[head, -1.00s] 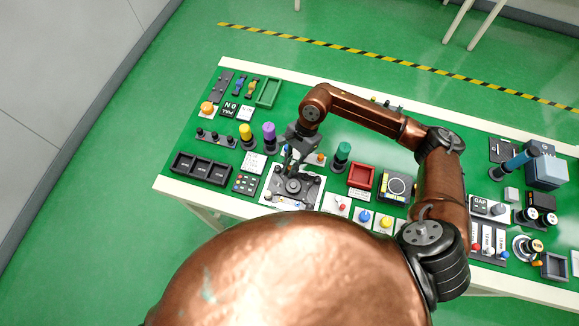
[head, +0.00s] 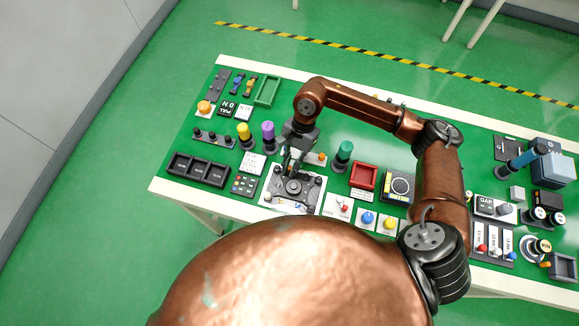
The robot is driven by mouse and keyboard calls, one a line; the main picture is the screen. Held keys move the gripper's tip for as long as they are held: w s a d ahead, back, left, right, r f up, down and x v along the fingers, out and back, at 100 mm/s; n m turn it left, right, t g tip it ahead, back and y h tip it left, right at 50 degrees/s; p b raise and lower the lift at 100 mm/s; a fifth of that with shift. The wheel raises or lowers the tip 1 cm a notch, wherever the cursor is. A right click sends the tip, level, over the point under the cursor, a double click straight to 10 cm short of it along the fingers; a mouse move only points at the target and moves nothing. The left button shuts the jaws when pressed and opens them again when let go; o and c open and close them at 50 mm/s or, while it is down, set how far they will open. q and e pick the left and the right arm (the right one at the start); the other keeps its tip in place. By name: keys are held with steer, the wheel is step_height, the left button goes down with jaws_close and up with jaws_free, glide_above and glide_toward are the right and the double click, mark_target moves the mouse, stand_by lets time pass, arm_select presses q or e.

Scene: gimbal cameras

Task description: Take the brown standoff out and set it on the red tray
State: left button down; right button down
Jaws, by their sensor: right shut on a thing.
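My right gripper (head: 290,163) points down over a light plate with a dark round fixture (head: 292,188). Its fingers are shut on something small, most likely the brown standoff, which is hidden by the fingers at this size. I cannot tell whether it is still seated in the fixture. My left gripper is not in view.
A green-topped post (head: 343,153) stands between the gripper and the red tray. Purple (head: 268,132) and yellow (head: 244,133) posts stand to the left. A black compartment tray (head: 198,169) lies at the left edge. Switch panels crowd the front.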

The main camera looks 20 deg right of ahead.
mark_target(290, 168)
steer(key=shift+f+n+b, duration=0.1)
steer(key=shift+n+b, duration=0.6)
steer(key=shift+b, duration=0.15)
steer(key=shift+g+h, duration=0.3)
steer(key=shift+r, duration=0.2)
steer(key=shift+r+p, duration=0.5)
steer(key=shift+r, duration=0.85)
